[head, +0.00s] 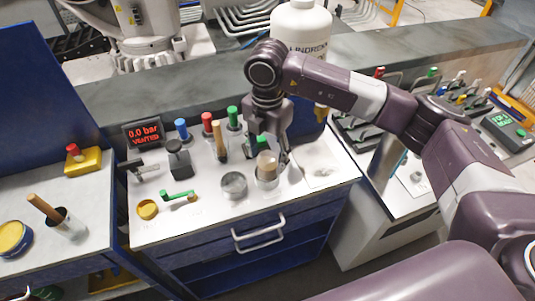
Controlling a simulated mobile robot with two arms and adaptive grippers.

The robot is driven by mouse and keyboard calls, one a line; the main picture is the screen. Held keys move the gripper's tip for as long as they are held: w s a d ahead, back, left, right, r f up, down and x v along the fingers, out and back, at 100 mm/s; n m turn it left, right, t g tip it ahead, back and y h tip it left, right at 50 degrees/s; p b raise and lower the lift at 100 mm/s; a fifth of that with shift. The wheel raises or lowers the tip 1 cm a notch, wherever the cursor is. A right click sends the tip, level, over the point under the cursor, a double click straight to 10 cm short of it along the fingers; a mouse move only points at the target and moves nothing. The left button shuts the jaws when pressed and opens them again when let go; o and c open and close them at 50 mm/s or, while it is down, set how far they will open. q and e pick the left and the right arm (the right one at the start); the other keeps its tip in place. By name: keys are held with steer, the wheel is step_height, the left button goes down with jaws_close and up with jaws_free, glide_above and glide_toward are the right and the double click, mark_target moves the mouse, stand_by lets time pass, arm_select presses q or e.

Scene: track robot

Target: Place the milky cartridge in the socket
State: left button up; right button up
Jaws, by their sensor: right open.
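A pale tan-topped cylinder (267,160), which looks like the milky cartridge, stands upright in a round translucent holder, likely the socket (267,181), on the white worktop. My right gripper (268,153) points down over it, with its open fingers on either side of the cylinder's top. I cannot tell whether they touch it, or how deep it sits. A second round, clear cup-like holder (234,185) stands just left of it and looks empty. My left gripper is not in view.
Behind stand blue (181,129), red (207,122) and green (233,117) capped parts and a wooden handle (219,140). A display (143,134) reads 0.0 bar, vented. A green-handled valve (179,195) and yellow cap (148,209) lie front left. A large white bottle (300,25) stands behind.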

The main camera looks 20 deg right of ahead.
step_height(320, 180, up, 12)
steer(key=b, duration=0.3)
stand_by(0.4)
